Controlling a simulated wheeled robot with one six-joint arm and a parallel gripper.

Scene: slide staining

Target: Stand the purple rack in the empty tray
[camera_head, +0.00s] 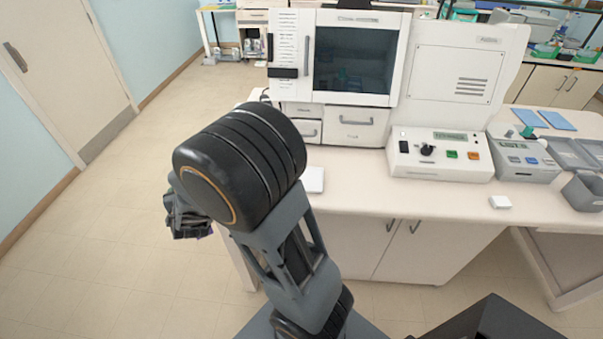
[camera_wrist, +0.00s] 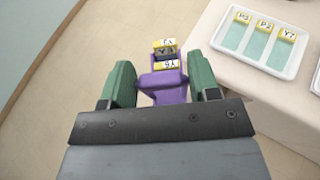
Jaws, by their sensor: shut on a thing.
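The purple rack (camera_wrist: 168,88) is between the green fingers of my gripper (camera_wrist: 160,72) in the wrist view. My gripper is shut on it. Several slides with yellow and dark labels stand in the rack. The rack hangs over the floor, left of the counter edge. In the head view my gripper (camera_head: 187,222) is at the left, mostly behind my arm, and only a trace of purple shows. I cannot make out for certain which tray is the empty one.
Another pale tray is cut off at the wrist view's right edge. A large white machine (camera_head: 355,60) and control boxes (camera_head: 440,153) stand on the counter. Grey bins (camera_head: 583,192) stand far right.

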